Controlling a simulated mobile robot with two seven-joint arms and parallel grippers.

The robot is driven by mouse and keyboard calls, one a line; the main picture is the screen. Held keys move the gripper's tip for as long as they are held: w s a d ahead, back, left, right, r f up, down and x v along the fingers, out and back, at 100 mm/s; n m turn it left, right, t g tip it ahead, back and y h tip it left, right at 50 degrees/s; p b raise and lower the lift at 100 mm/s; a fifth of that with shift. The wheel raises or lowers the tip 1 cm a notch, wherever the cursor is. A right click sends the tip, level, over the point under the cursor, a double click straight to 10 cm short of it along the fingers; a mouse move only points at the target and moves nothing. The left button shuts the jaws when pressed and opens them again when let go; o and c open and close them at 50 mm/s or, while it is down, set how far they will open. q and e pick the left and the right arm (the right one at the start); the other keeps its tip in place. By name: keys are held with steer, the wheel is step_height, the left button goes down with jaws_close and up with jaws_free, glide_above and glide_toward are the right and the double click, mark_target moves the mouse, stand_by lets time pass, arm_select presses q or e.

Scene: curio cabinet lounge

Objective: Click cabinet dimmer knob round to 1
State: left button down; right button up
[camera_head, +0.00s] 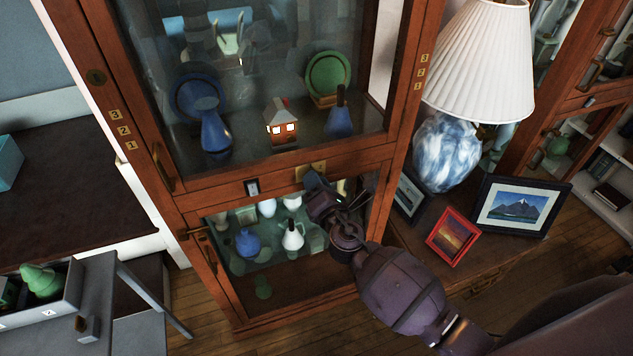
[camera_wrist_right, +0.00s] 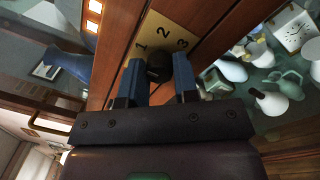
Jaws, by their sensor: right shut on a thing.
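The dimmer knob (camera_wrist_right: 158,66) is small, round and black. It sits on a brass plate (camera_wrist_right: 165,32) marked 1, 2 and 3 on the cabinet's wooden middle rail. The plate also shows in the head view (camera_head: 312,168), just above my right gripper (camera_head: 320,187). In the right wrist view, my right gripper (camera_wrist_right: 158,82) has its two blue fingers on either side of the knob, shut on it. I cannot tell which number the knob points to. The gripper hides the knob in the head view. My left gripper is not in view.
The glass-fronted cabinet (camera_head: 225,181) holds vases, plates and a small lit house (camera_head: 282,125). A lamp (camera_head: 447,150) and framed pictures (camera_head: 517,207) stand close to the right of my arm. A grey tray (camera_head: 45,312) is at lower left.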

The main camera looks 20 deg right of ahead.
stand_by(0.3)
steer(key=o, duration=0.9)
steer(key=s, duration=0.7)
steer(key=s+b, duration=0.1)
steer(key=s, duration=0.2)
steer(key=shift+s+d+f, duration=0.25)
steer(key=shift+s+d, duration=0.05)
steer(key=shift+s, duration=0.1)
